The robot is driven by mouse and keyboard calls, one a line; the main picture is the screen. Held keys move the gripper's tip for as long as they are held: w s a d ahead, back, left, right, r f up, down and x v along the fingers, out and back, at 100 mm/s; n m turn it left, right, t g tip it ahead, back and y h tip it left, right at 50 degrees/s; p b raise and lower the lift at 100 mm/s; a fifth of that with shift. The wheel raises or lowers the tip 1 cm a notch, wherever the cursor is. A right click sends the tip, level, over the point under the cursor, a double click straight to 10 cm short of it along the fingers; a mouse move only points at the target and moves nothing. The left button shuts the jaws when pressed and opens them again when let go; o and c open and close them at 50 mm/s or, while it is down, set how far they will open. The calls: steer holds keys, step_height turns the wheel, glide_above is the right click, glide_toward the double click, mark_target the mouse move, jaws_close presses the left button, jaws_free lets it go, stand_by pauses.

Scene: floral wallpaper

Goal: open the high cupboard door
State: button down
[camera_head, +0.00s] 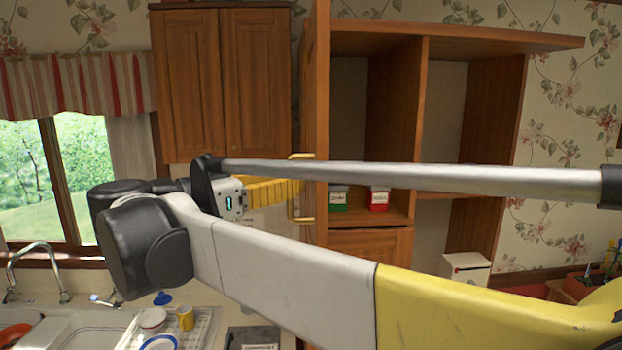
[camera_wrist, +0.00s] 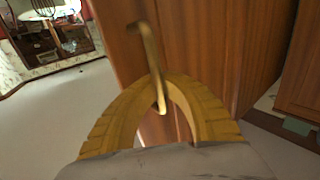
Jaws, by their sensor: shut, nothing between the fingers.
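The high cupboard door (camera_head: 316,90) is swung open and shows nearly edge-on in the head view. Its brass bar handle (camera_head: 302,156) is on the door's left face. My gripper (camera_head: 290,188) is at the handle, with its yellow fingers reaching from the left. In the wrist view the fingers of my gripper (camera_wrist: 163,80) curve together into an arch, shut and empty. The handle (camera_wrist: 149,48) passes across them there, close to the fingertips. I cannot tell whether it touches them. The door's wooden face (camera_wrist: 205,50) is just beyond. My arm hides part of the door.
The opened cupboard's shelves (camera_head: 425,100) hold a green box (camera_head: 338,200) and a red box (camera_head: 379,201). A shut double cupboard (camera_head: 222,85) hangs to the left. A sink (camera_head: 80,328) and a dish rack with mugs are on the counter below. Open floor (camera_wrist: 45,120) shows left.

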steer(key=c, duration=2.2)
jaws_free()
steer(key=shift+s, duration=0.1)
steer(key=o, duration=0.6)
steer(key=shift+s, duration=0.2)
steer(key=shift+o, duration=0.6)
steer(key=shift+s+a+r, duration=0.15)
steer(key=shift+s, duration=0.15)
steer(key=shift+w, duration=0.35)
steer(key=shift+r, duration=0.25)
steer(key=r, duration=0.9)
steer(key=shift+s+r, duration=0.2)
